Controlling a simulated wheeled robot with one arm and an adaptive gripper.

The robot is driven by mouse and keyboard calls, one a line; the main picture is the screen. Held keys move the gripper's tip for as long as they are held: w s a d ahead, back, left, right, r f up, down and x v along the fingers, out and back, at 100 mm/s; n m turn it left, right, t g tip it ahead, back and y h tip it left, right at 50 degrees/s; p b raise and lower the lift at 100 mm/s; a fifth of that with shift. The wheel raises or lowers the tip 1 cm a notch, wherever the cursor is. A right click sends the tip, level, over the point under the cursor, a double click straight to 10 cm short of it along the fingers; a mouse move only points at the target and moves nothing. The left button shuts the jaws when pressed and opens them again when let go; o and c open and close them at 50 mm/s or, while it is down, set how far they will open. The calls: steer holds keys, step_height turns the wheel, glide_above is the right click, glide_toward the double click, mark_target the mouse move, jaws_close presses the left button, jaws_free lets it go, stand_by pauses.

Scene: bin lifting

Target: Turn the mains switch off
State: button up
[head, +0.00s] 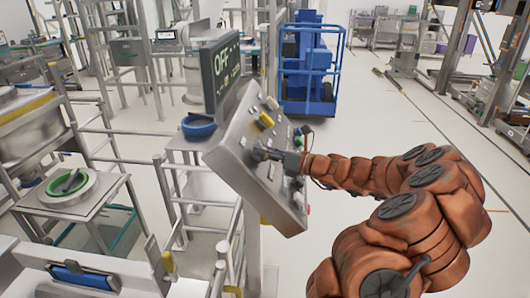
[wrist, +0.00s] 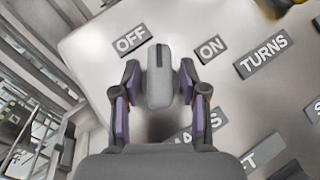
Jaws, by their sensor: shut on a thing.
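The mains switch is a grey rounded knob (wrist: 160,88) on a sloped metal control panel (wrist: 85,48). It points up in the wrist view, between the OFF label (wrist: 131,40) and the ON label (wrist: 211,48). A label below it is partly hidden by my gripper and shows "AINS". My gripper (wrist: 160,74) is shut on the knob, one finger on each side. In the head view my gripper (head: 266,154) reaches the face of the panel (head: 232,150) from the right, and hides most of the knob.
A dark screen (head: 221,72) above the panel shows "OFF" at its top. More labels, such as TURNS (wrist: 263,53), lie right of the knob. A yellow knob (head: 266,120) sits higher on the panel. A blue lift (head: 308,70) stands behind. Floor to the right is open.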

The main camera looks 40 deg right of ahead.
steer(key=shift+n+y, duration=0.3)
steer(key=shift+n, duration=0.1)
steer(key=shift+d+f+n+g+y, duration=0.1)
steer(key=shift+n+g+y, duration=0.3)
steer(key=shift+n+y, duration=0.65)
steer(key=shift+f+n+g+y, duration=0.1)
steer(key=shift+n+g+y, duration=0.65)
steer(key=shift+n, duration=0.75)
steer(key=shift+n+g+y, duration=0.55)
steer(key=shift+n+y, duration=0.25)
steer(key=shift+n, duration=0.65)
steer(key=shift+n+g, duration=0.3)
steer(key=o, duration=0.8)
steer(key=shift+y, duration=0.3)
